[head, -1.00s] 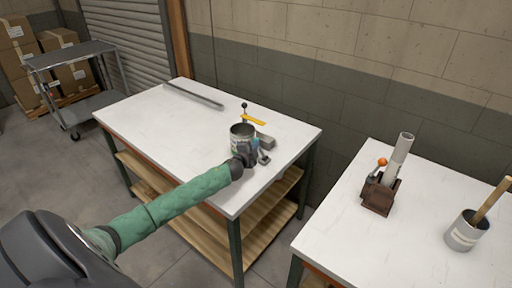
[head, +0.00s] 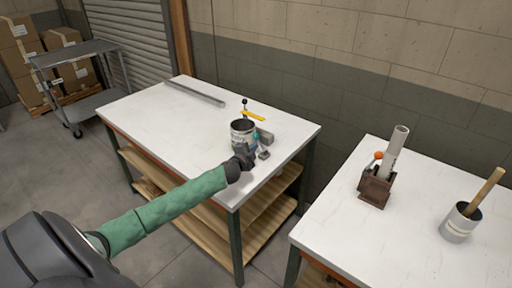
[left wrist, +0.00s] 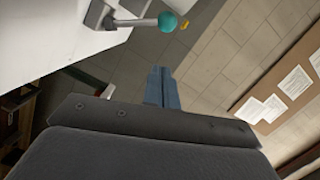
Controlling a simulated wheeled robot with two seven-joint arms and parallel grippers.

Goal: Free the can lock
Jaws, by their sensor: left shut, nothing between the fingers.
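An open grey can (head: 241,131) stands upright on the left white table, in a holder with a grey block (head: 264,137) at its right. A yellow lever (head: 253,116) with a black knob is behind it. A lever with a teal knob (head: 256,137) is at the can's right front; the knob also shows in the left wrist view (left wrist: 167,22), near the fingertips and apart from them. My left gripper (head: 245,153) is just in front of the can and partly hides the holder. Its fingers (left wrist: 161,82) are together and empty. My right gripper is out of view.
A long grey bar (head: 195,94) lies at the table's back. The right table (head: 410,225) carries a brown clamp (head: 375,189) holding a grey tube and a pot (head: 459,223) with a wooden stick. The left table's left half is clear.

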